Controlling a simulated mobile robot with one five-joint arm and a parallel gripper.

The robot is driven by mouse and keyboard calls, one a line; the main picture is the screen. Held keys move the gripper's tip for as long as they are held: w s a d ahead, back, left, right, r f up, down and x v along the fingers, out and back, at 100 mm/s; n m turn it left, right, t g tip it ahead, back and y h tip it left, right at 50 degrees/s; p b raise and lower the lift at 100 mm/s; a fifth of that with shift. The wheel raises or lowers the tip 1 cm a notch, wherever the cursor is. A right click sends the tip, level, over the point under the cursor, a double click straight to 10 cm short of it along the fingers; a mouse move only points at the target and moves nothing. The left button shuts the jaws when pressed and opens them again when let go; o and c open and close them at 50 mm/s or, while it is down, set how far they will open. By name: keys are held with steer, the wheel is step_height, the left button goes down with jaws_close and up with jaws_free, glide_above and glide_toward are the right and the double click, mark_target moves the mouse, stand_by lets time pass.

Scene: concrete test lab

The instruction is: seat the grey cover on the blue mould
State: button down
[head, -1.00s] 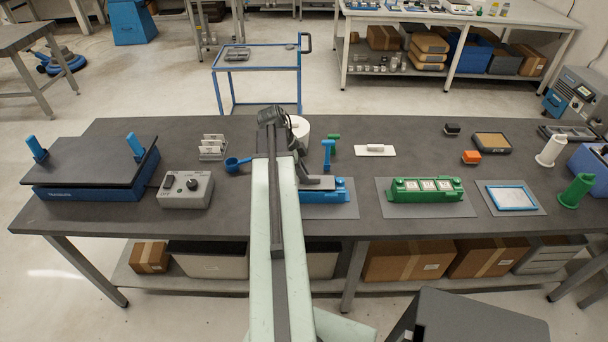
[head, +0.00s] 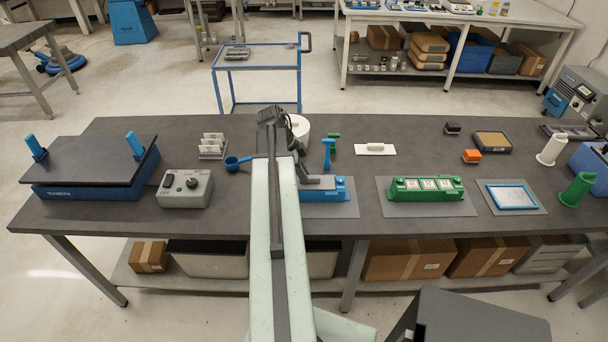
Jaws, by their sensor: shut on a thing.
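The blue mould (head: 341,191) lies on a grey mat (head: 345,211) at the middle front of the bench. Its left part is hidden behind my arm. The grey cover (head: 322,183) is at the left part of the mould, low over it or touching it; I cannot tell which. My gripper (head: 301,172) is shut on the grey cover. It is mostly hidden behind my arm, and its fingertips do not show clearly.
A green mould (head: 426,196) with white inserts sits on a mat to the right. Behind stand a blue hammer-shaped tool (head: 327,155), a white roll (head: 299,128) and a white float (head: 375,149). A blue scoop (head: 236,163) and a control box (head: 185,190) are left.

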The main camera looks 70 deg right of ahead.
steer(key=shift+f, duration=0.15)
steer(key=c, duration=1.3)
jaws_free()
steer(key=shift+o, duration=0.2)
step_height(320, 180, up, 5)
steer(key=p, duration=0.5)
